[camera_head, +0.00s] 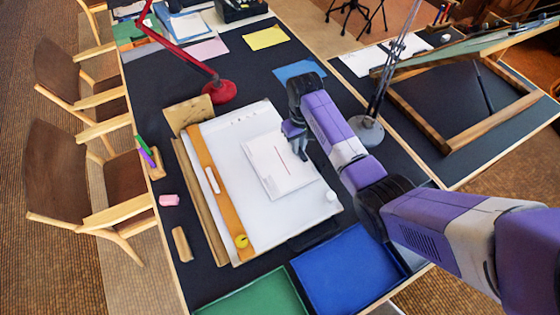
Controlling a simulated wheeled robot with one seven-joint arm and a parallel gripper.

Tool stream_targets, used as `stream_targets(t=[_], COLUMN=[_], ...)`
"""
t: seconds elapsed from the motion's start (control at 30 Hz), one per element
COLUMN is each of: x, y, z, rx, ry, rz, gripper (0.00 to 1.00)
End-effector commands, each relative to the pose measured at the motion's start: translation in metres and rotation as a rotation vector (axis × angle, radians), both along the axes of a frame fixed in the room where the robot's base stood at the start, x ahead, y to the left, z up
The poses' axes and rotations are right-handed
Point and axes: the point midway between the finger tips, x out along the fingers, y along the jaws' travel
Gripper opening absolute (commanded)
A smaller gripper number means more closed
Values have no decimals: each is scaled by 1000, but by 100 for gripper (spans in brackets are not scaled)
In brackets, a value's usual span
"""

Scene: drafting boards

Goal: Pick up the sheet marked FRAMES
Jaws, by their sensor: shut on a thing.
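A white sheet (268,170) with a thin red line lies over the white drawing board (235,205), near its right side. Any marking on it is too small to read. My gripper (299,150) reaches down from above to the sheet's upper right edge and is shut on it. The fingertips are small and dark here, and part of the grip is hidden. I cannot tell whether the sheet is lifted clear of the board.
An orange ruler bar (215,180) runs along the board's left side. A blue tray (345,270) and a green tray (255,298) stand in front. A red lamp (220,92) is behind left, and a grey lamp base (367,131) stands right of my arm.

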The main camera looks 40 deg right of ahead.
Motion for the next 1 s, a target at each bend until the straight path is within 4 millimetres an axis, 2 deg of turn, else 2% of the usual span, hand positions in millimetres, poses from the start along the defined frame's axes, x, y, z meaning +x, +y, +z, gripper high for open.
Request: stream_targets(t=[0.37, 1.0], x=[0, 3], y=[0, 7], z=[8, 49], rx=[0, -1], ry=[0, -2], rz=[0, 1], gripper=[0, 0])
